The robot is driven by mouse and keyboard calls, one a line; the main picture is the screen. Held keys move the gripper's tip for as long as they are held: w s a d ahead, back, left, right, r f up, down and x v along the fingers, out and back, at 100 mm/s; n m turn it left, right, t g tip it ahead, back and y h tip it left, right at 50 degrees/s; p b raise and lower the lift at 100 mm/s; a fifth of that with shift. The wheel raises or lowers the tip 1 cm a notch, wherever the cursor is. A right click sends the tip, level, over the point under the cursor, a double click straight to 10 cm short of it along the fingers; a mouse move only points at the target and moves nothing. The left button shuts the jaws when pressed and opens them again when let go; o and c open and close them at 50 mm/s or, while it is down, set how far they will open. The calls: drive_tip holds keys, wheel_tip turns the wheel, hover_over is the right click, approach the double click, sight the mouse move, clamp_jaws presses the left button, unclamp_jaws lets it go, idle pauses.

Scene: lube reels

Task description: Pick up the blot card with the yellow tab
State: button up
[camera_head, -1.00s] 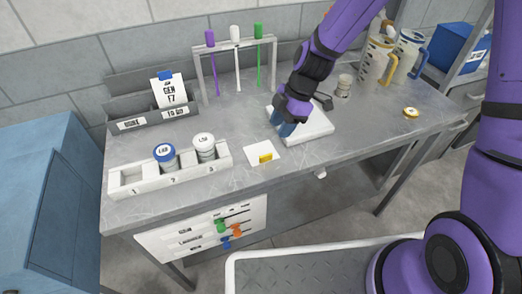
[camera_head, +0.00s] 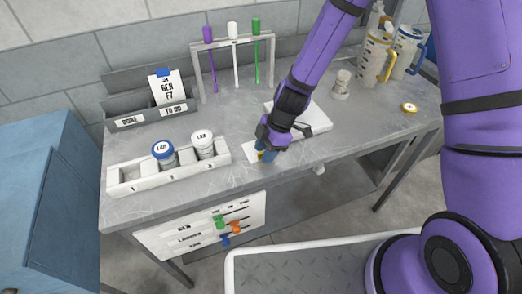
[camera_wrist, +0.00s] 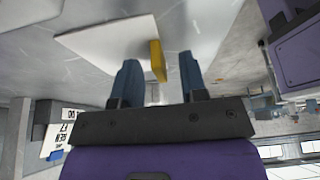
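The blot card (camera_head: 251,148) is a white square lying flat near the front edge of the bench, partly hidden by my gripper in the head view. In the wrist view the white card (camera_wrist: 110,42) carries a raised yellow tab (camera_wrist: 158,61). My gripper (camera_head: 265,155) is low over the card. In the wrist view my gripper (camera_wrist: 160,72) is open, its two blue fingers apart, with the tab in the gap near the fingertips. Neither finger seems to touch the tab.
A white pad (camera_head: 318,120) lies behind my gripper. A white tray (camera_head: 130,188) with two jars stands to the left. Behind are a grey file box (camera_head: 150,122) and a rack (camera_head: 195,70) with coloured-top rods. Jugs (camera_head: 375,62) stand at the back right.

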drive_tip(key=shift+c, duration=0.2)
clamp_jaws()
